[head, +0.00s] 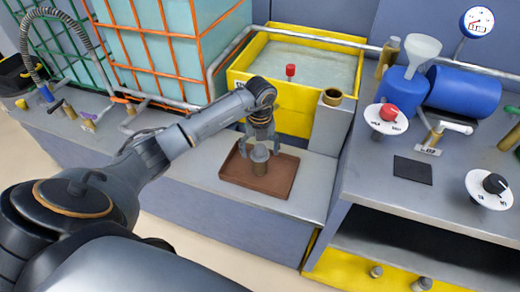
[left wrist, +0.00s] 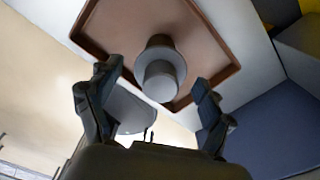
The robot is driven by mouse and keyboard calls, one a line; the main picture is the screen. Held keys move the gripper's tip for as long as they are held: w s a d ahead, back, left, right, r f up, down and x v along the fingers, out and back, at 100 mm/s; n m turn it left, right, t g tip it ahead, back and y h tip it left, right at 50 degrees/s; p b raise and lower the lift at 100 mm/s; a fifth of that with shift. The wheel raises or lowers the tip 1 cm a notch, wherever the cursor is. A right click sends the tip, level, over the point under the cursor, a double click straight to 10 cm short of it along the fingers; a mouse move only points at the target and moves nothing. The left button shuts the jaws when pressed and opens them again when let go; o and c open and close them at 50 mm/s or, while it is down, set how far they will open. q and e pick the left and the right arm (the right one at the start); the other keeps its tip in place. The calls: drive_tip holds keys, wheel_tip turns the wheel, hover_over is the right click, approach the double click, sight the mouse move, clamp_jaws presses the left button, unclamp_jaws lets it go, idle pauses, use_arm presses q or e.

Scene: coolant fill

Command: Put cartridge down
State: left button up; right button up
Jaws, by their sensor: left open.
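A grey cylindrical cartridge (head: 260,156) with a wider collar stands upright on a brown tray (head: 236,175) on the grey bench. In the left wrist view the cartridge (left wrist: 160,80) shows as a round knob on a broader disc, over the brown tray (left wrist: 222,30). My left gripper (head: 260,148) is directly above the cartridge, with its fingers around the upper part. In the left wrist view the fingers of my left gripper (left wrist: 154,85) are spread wide, with clear gaps on both sides of the cartridge. My right gripper is not visible.
A yellow-rimmed tank (head: 335,40) with a red knob stands behind the tray. A grey post with a brass socket (head: 332,97) is close to the tray's right. A raised bench (head: 360,185) with a blue drum (head: 465,90) and dials is at right. Free bench lies left of the tray.

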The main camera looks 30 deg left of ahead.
use_arm(q)
wheel_tip(320, 180, up, 12)
drive_tip(key=shift+r, duration=0.15)
idle(0.7)
